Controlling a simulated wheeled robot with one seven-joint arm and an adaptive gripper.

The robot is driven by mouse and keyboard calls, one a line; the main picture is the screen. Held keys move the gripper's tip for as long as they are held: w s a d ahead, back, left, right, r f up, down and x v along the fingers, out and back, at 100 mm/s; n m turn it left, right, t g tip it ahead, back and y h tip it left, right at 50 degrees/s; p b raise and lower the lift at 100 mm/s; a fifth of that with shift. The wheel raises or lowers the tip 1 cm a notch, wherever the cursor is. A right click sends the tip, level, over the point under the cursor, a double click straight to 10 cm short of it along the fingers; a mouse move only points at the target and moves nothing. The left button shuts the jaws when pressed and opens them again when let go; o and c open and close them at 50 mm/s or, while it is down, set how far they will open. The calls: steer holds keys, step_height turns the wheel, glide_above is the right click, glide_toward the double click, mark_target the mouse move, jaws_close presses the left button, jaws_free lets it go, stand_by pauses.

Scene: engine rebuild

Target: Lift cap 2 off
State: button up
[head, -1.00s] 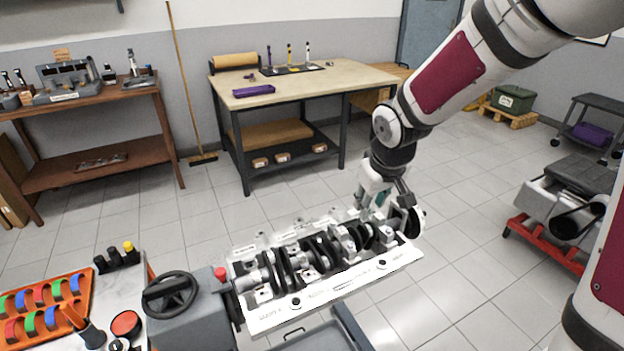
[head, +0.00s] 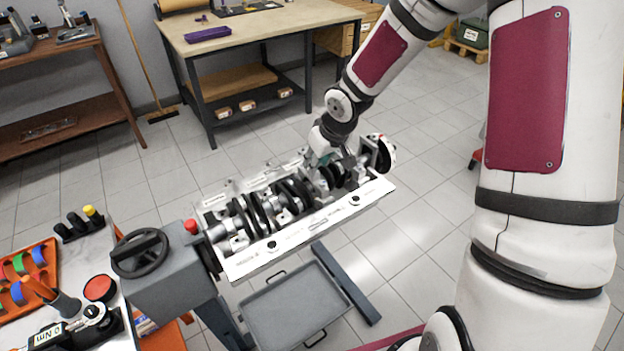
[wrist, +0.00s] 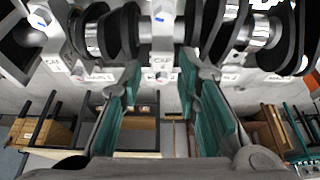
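The engine block (head: 310,232) sits on the stand with its crankshaft and bearing caps facing up. In the wrist view a pale main cap (wrist: 162,40) with a blue mark spans the shaft in the middle. Its label starts with "CAP"; I cannot read its number, so I cannot confirm it is cap 2. My gripper (wrist: 158,78) is open, its two teal-padded fingers apart on either side of that cap's line, with nothing between the pads. In the head view my gripper (head: 322,160) is down at the far side of the block, its tips partly hidden.
Another labelled cap (wrist: 55,45) stands to the left in the wrist view, with dark crank webs between. A handwheel (head: 140,252) is at the block's left end. A grey tray (head: 293,305) lies below. The workbench (head: 265,28) behind holds a purple tray (head: 208,33).

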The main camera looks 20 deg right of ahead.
mark_target(313, 178)
steer(key=shift+x, duration=2.65)
steer(key=shift+a, duration=0.15)
steer(key=shift+c, duration=0.6)
steer(key=shift+r, duration=0.1)
jaws_close()
